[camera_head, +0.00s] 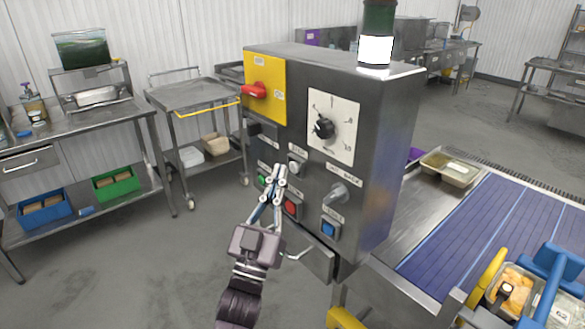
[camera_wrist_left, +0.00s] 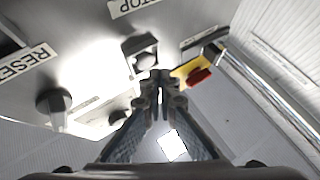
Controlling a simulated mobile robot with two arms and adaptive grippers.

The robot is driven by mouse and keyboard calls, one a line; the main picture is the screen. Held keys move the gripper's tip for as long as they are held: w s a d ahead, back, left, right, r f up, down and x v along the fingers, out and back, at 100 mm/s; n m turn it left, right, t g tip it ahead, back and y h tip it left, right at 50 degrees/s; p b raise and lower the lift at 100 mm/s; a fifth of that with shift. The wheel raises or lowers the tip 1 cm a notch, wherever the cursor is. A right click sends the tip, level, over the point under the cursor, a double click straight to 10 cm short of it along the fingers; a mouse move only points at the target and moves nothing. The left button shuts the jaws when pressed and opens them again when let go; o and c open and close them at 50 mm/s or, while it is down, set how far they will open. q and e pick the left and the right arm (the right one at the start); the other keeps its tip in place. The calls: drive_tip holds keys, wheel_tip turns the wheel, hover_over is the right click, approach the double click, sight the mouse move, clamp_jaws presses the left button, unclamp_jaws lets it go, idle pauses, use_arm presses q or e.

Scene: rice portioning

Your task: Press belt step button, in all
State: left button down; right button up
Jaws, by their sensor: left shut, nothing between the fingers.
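The grey control box (camera_head: 390,140) stands in the middle of the head view, beside the belt (camera_head: 470,240). Its front has a white button (camera_head: 296,165), a green button (camera_head: 262,180), a red button (camera_head: 291,207) and a blue button (camera_head: 328,229). I cannot read which label names the belt step button. My left gripper (camera_head: 280,174) is shut and empty, its tips in front of the panel between the green and white buttons. In the left wrist view its fingertips (camera_wrist_left: 158,78) are close to a square-framed button (camera_wrist_left: 143,56); contact cannot be told. My right gripper is not in view.
The box also carries a red switch (camera_head: 254,90) on a yellow plate (camera_head: 270,75), a dial (camera_head: 323,128) and a protruding lever (camera_head: 337,194). A metal tray (camera_head: 433,161) stands by the belt.

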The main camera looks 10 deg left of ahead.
use_arm(q)
drive_tip(key=shift+w+d, duration=0.1)
idle(0.4)
drive_tip(key=shift+w+d, duration=0.2)
drive_tip(key=shift+w, duration=0.05)
idle(0.3)
